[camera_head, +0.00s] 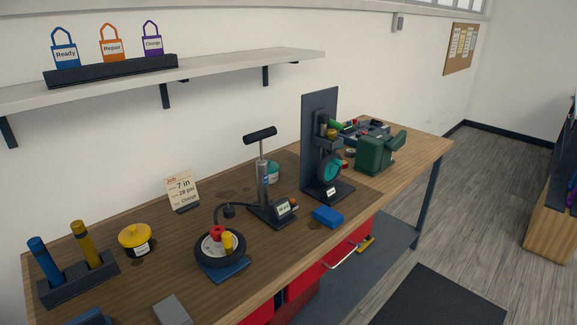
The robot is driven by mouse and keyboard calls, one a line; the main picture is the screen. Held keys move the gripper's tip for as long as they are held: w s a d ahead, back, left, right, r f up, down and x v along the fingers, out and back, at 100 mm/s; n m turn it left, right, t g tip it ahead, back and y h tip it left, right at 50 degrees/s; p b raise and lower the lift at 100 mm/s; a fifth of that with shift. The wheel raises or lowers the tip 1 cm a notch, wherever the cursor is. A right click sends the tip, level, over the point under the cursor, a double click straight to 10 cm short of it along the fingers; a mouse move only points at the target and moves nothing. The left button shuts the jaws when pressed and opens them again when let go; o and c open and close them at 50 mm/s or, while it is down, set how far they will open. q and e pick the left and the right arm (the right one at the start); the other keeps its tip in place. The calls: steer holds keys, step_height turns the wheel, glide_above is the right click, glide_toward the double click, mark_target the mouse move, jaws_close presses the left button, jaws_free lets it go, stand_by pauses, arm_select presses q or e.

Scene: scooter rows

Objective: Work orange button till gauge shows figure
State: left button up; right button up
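A floor pump with a black T-handle (260,135) stands upright on the wooden workbench (150,285). At its base is a small gauge (284,210) with a lit display; its figure is too small to read surely. The small orange button (294,201) sits beside the gauge, at its back right. A hose runs from the pump to a dark fitting (229,211) near a wheel (220,262) on a blue stand. A job card (182,190) appears to read 7 in, 28 psi, Charge. Neither of my grippers is in view.
A red cap and a yellow cap (227,240) rest on the wheel. A blue block (328,217), a dark upright stand (319,140), a green vise (375,153) and a yellow pot (135,238) surround the pump. Tags (112,47) stand on the shelf above.

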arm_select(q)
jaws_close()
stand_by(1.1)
